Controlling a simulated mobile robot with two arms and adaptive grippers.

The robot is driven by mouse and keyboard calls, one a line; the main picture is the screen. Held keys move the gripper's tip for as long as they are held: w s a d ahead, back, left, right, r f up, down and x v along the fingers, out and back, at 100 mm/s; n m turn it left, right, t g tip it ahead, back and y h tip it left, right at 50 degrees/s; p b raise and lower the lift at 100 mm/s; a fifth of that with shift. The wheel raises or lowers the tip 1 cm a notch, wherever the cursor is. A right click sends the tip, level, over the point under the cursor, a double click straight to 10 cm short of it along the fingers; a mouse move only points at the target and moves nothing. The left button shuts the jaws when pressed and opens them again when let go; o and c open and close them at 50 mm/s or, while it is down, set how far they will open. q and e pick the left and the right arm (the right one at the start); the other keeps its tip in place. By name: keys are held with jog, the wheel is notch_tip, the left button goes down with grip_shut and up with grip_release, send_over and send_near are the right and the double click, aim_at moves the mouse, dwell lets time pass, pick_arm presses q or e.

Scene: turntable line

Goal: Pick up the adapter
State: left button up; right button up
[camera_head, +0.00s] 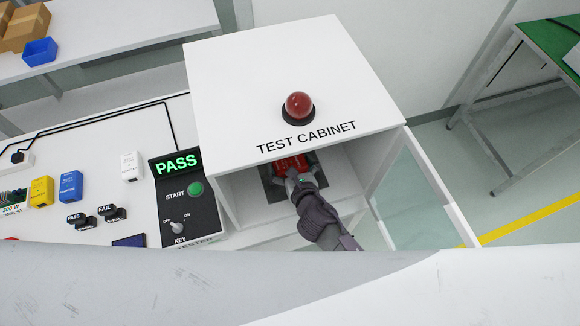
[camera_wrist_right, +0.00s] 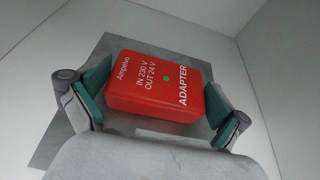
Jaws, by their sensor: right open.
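The red adapter (camera_wrist_right: 160,83) lies on a grey plate (camera_wrist_right: 60,135) inside the white test cabinet (camera_head: 250,75). In the head view the adapter (camera_head: 290,164) is partly hidden by my right gripper (camera_head: 292,176), which reaches in through the cabinet's open front. In the right wrist view my right gripper (camera_wrist_right: 163,100) is open, with one teal-padded finger on each side of the adapter. The fingers look very close to its sides; I cannot tell whether they touch. My left gripper is not in view.
The cabinet's clear door (camera_head: 408,195) stands open at the right. A red lamp (camera_head: 298,107) sits on the cabinet top. Left of it, the tester (camera_head: 182,200) shows PASS. Yellow (camera_head: 42,191), blue (camera_head: 71,186) and white (camera_head: 131,166) adapters stand on the bench, with PASS and FAIL stamps (camera_head: 97,217).

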aim_at(289, 161)
jog(key=shift+w+a+f, duration=0.15)
jog(key=shift+w+f, duration=0.05)
jog(key=shift+w, duration=0.3)
jog(key=shift+s, duration=0.1)
jog(key=shift+c, duration=0.3)
jog(key=shift+c, duration=1.3)
jog(key=shift+r, duration=0.1)
jog(key=c, duration=0.8)
notch_tip(289, 161, up, 10)
jog(key=p, duration=1)
jog(key=shift+p, duration=0.35)
